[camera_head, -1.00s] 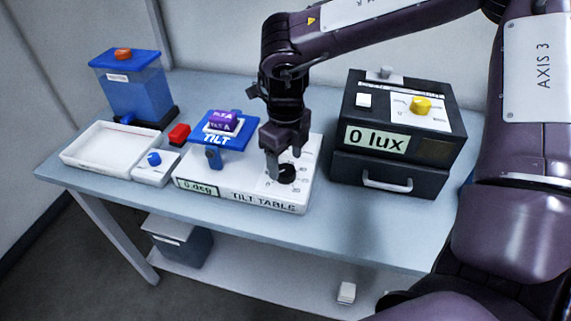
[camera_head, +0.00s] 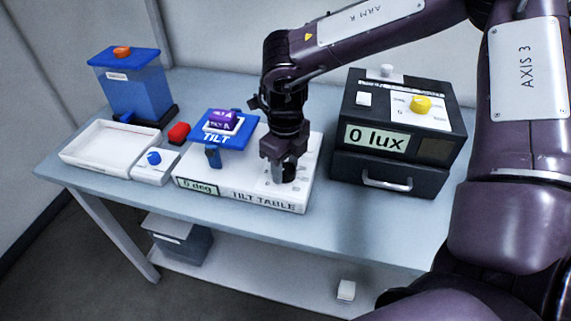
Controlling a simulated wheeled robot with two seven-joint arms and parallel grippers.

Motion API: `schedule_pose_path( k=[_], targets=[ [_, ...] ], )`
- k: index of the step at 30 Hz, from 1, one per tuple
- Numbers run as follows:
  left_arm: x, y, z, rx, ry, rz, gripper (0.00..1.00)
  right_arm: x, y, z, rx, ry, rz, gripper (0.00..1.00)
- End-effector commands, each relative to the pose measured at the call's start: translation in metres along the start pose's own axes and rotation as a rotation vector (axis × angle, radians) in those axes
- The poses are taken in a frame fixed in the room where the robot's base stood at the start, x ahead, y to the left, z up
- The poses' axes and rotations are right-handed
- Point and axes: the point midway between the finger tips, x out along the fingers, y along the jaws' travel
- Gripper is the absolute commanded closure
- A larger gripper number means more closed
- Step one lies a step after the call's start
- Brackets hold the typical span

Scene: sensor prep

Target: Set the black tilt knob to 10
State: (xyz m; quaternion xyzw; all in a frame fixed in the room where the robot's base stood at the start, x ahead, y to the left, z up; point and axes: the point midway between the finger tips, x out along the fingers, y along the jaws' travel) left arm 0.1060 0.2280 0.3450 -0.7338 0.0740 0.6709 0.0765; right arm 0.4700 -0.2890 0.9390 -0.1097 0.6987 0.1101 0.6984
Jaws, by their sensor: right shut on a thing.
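The black tilt knob (camera_head: 289,170) sits on the right part of the white tilt table (camera_head: 235,193). My right gripper (camera_head: 279,174) comes down from above and is shut on the knob, hiding much of it and part of its dial. The display (camera_head: 198,187) on the front of the tilt table reads 0 deg. The blue tilt platform (camera_head: 235,138) looks about level and carries a purple-topped item (camera_head: 223,120). My left gripper is not in view.
A black light box (camera_head: 400,130) reading 0 lux, with a yellow knob (camera_head: 420,104), stands to the right. A white tray (camera_head: 105,149), a blue tank (camera_head: 135,88), a red object (camera_head: 179,133) and a small box with a blue knob (camera_head: 154,158) are at left. The table's front strip is clear.

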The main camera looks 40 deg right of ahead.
Motion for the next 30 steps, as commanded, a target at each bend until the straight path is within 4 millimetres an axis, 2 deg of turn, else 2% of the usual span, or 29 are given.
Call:
schedule_pose_path(
  k=[10, 21, 24, 30],
  targets=[
    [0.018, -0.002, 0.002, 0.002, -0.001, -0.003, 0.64, 0.003, -0.001, 0.000, 0.111, -0.002, -0.003, 0.80],
    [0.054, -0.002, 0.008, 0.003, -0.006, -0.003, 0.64, 0.003, -0.001, 0.001, 0.431, -0.004, -0.003, 0.80],
    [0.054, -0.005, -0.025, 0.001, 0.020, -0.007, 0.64, 0.003, -0.001, 0.001, 0.526, -0.004, -0.003, 0.80],
    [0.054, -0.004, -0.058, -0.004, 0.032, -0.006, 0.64, 0.002, -0.001, 0.001, 0.716, -0.004, -0.001, 0.80]
  ],
)
